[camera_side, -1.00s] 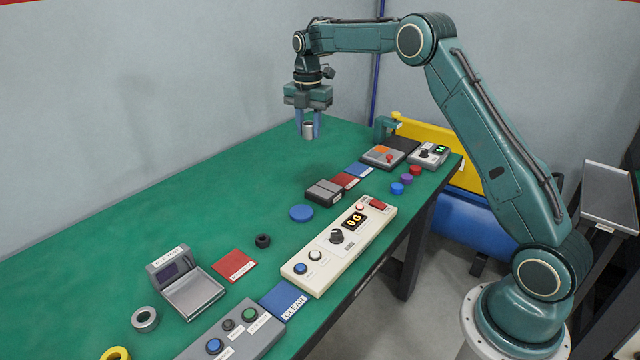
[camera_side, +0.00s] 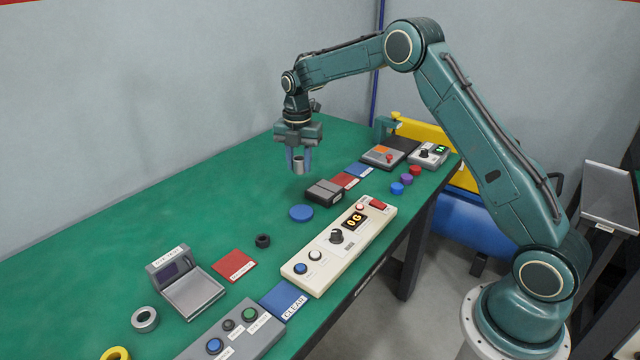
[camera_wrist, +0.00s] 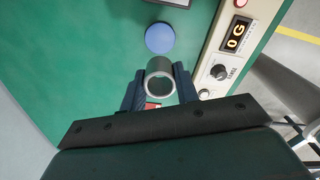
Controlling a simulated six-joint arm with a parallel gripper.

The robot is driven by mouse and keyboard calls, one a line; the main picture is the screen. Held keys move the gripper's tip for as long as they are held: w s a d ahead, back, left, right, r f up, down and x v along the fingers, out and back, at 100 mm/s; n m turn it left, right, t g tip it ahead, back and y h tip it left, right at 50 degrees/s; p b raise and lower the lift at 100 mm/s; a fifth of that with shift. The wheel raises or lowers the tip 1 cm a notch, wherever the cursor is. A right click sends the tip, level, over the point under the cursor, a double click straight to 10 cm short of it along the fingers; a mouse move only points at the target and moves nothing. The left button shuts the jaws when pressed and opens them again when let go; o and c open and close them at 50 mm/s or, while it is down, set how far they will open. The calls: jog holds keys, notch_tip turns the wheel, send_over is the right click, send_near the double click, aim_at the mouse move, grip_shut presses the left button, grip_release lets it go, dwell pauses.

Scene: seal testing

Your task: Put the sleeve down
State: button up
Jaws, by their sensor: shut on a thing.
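The sleeve (camera_side: 299,165) is a short grey metal tube, held upright between the fingers of my gripper (camera_side: 299,160). It hangs above the green bench, with a gap of clear air below it. In the wrist view the sleeve (camera_wrist: 160,78) shows its round open end, and the blue fingers of my gripper (camera_wrist: 159,88) close on it from both sides. A blue disc (camera_side: 301,213) lies on the bench below and slightly right of the gripper in the side view; the disc also shows in the wrist view (camera_wrist: 159,38), just beyond the sleeve.
A dark grey block (camera_side: 325,192) stands right of the gripper. A cream control panel (camera_side: 318,276), a red pad (camera_side: 234,265), a black ring (camera_side: 263,241), a scale (camera_side: 192,295) and a grey ring (camera_side: 145,319) are nearer. The bench's left part (camera_side: 200,220) is bare.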

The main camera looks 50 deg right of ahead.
aim_at(301, 211)
jog(key=shift+f, duration=6.4)
jog(key=shift+f, duration=0.15)
jog(key=o, duration=1.1)
jog(key=shift+r, duration=6.15)
